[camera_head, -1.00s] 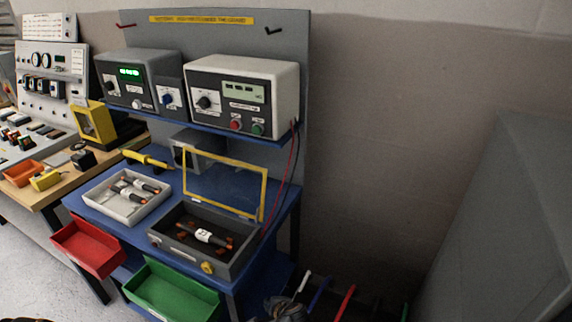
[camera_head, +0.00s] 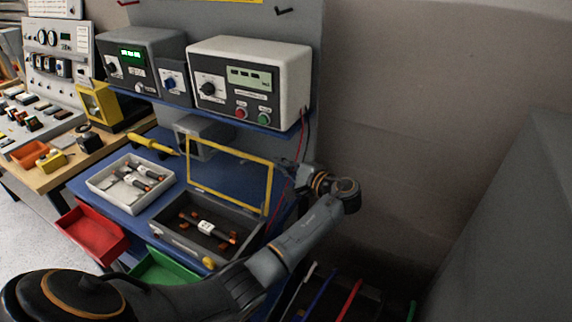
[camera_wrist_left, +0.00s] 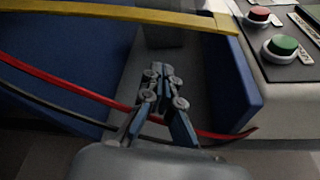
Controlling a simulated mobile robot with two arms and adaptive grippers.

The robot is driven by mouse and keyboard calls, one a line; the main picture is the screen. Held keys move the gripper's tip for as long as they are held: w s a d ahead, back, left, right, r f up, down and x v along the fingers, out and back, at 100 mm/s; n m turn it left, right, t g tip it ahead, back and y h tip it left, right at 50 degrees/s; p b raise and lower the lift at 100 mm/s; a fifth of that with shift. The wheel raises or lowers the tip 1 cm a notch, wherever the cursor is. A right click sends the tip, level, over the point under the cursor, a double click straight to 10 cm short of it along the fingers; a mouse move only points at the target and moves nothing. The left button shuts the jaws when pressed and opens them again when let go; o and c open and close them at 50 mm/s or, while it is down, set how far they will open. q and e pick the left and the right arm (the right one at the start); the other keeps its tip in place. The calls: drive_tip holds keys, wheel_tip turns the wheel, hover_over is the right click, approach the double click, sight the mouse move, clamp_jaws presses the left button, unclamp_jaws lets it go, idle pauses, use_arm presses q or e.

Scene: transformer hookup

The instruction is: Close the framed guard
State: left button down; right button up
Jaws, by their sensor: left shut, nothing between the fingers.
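The framed guard (camera_head: 268,190), a clear panel in a yellow frame, stands open and upright at the back of the grey test box (camera_head: 172,240). A dark part with a white label (camera_head: 206,228) lies in the box. My left arm reaches across the front, and my left gripper (camera_head: 290,168) is just right of and behind the guard's upper right corner. In the left wrist view the gripper (camera_wrist_left: 160,75) is shut and empty, with a yellow frame bar (camera_wrist_left: 120,13) beyond it; whether they touch cannot be told. My right gripper is out of view.
Red (camera_wrist_left: 60,82) and black leads hang close beside the left gripper. The blue shelf (camera_head: 255,125) with the white meter unit (camera_head: 245,70) is above. A white tray (camera_head: 105,188) with dark parts stands left of the box. Red (camera_head: 92,235) and green bins hang in front.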

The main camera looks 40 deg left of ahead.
sight(236, 161)
use_arm(q)
drive_tip(key=s+a+p, duration=0.1)
drive_tip(key=a+p, duration=0.1)
drive_tip(key=a, duration=0.1)
drive_tip(key=s+a+p, duration=0.1)
drive_tip(key=shift+s+a+r+p, duration=0.3)
drive_tip(key=shift+a+r+p, duration=0.05)
drive_tip(key=shift+r, duration=0.05)
drive_tip(key=shift+s, duration=0.1)
drive_tip(key=shift+s+d+r+n, duration=0.1)
drive_tip(key=shift+s+r+n, duration=0.45)
drive_tip(key=shift+s+n, duration=0.2)
drive_tip(key=s+n+b, duration=0.1)
drive_tip(key=s+n+y+b, duration=0.1)
drive_tip(key=s, duration=0.1)
drive_tip(key=s+r+n+b, duration=0.1)
drive_tip(key=s+n+b, duration=0.1)
drive_tip(key=shift+s+d+r+t+y, duration=0.1)
drive_tip(key=shift+s+d+t+y, duration=0.05)
drive_tip(key=shift+d+t+y, duration=0.2)
drive_tip(key=s+d+f+n+y+b, duration=0.1)
drive_tip(key=s+f+n+y+b, duration=0.1)
drive_tip(key=s+n+b, duration=0.4)
drive_tip(key=shift+s+f+b, duration=0.65)
drive_tip(key=shift+s+b, duration=2.25)
drive_tip(key=shift+b, duration=1.5)
drive_tip(key=shift+d+n, duration=0.1)
drive_tip(key=shift+n, duration=0.15)
